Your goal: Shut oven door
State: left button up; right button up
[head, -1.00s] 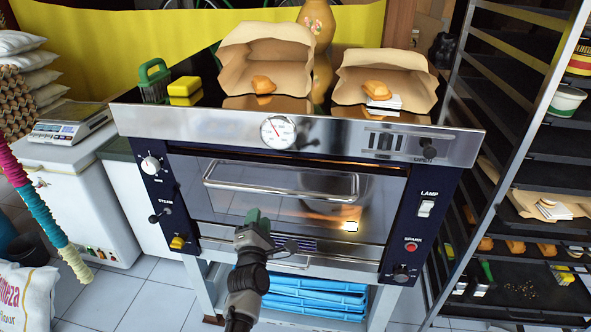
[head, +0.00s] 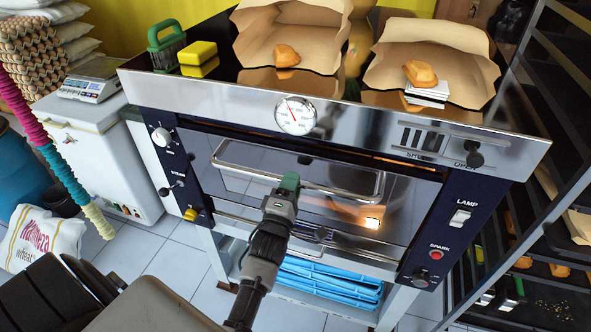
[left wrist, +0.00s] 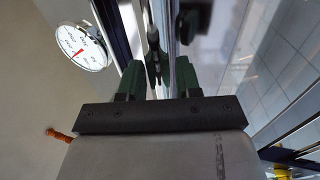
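The oven door (head: 250,162) is a dark glass panel with a steel bar handle (head: 345,193) across it. A dark gap with a thin warm glow shows along its top edge, so it looks slightly ajar. My left gripper (head: 288,182) is in front of the door with its green fingertips at the handle. In the left wrist view the two green fingers (left wrist: 157,80) stand apart, with a dark bracket-like part and the door's surface beyond them. I cannot tell whether they touch the handle. My right gripper is not in view.
The oven's top holds a green brush (head: 165,48), a yellow sponge (head: 198,53) and paper with bread (head: 287,56). A dial gauge (head: 295,115) is above the door. A tray rack (head: 540,130) stands close on the right. Tiled floor (head: 170,262) is free at the left.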

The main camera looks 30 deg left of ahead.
aim_at(299, 165)
pick_arm(q)
jog(key=x, duration=0.2)
jog(key=shift+w+a+r, duration=0.1)
jog(key=shift+w, duration=0.15)
jog(key=shift+c, duration=0.7)
grip_shut()
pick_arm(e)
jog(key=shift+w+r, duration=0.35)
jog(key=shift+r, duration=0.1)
pick_arm(q)
jog(key=x, duration=0.2)
jog(key=shift+w+r, duration=0.2)
jog(key=shift+w, duration=0.05)
jog(key=shift+w+a, duration=0.1)
jog(key=shift+w, duration=0.15)
jog(key=shift+o, duration=0.7)
grip_release()
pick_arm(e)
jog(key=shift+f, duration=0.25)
pick_arm(q)
jog(key=shift+s, duration=0.1)
